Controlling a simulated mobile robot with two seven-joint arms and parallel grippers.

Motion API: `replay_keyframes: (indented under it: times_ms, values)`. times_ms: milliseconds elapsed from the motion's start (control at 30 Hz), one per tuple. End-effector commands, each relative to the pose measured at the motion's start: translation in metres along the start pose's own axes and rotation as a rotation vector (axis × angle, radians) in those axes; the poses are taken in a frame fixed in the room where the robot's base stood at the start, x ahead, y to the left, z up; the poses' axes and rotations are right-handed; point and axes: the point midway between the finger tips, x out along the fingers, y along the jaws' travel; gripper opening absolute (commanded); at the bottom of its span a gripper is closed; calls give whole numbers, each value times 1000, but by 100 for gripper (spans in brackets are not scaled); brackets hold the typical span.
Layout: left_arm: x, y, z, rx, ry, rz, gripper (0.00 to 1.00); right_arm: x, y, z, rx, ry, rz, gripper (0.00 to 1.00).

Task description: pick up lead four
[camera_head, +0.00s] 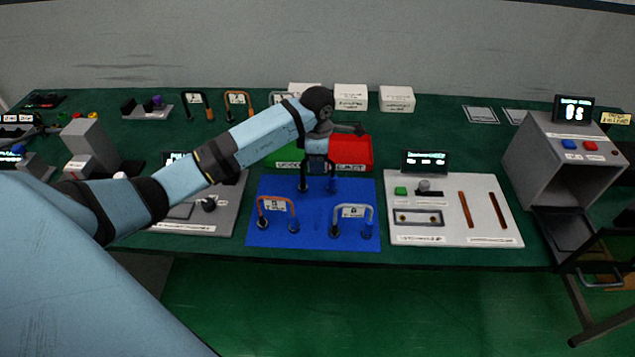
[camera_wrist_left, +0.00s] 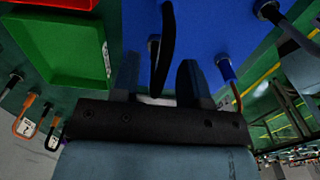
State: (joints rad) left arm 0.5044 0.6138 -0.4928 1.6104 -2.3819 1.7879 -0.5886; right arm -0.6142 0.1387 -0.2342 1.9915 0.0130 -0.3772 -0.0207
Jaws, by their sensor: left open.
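A blue mat (camera_head: 318,222) holds several looped leads with plug ends. A red-orange lead (camera_head: 276,203) with a white tag stands at its front left. A grey lead (camera_head: 351,209) with a white tag stands at its front right. The tag numbers are too small to read, so I cannot tell which is lead four. My left gripper (camera_head: 318,178) is open, pointing down over the back of the mat, between two plug ends. In the left wrist view, a dark cable (camera_wrist_left: 165,45) passes between the open fingers (camera_wrist_left: 160,80); contact is unclear. My right gripper is not in view.
Green and red trays (camera_head: 350,152) lie just behind the mat. A white panel (camera_head: 450,212) with a green button stands to the right, then a grey microwave-like box (camera_head: 570,150). A grey panel (camera_head: 190,225) is on the left. White boxes (camera_head: 397,98) stand at the back.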

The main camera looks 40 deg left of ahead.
Motion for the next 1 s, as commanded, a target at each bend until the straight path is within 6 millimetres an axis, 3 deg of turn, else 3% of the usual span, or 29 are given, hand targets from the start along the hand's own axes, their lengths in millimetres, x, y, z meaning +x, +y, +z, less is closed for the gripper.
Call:
replay_keyframes:
  times_ms: [200, 467, 633, 1000]
  values:
    - [27, 0, 0, 1, 1, -2, 41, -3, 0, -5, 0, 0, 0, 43]
    - [30, 0, 0, 1, 1, 0, 41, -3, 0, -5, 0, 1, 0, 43]
    - [30, 0, 0, 1, 0, 0, 2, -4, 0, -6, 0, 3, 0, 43]
    - [28, 0, 0, 1, 0, 1, 0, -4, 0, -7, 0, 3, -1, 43]
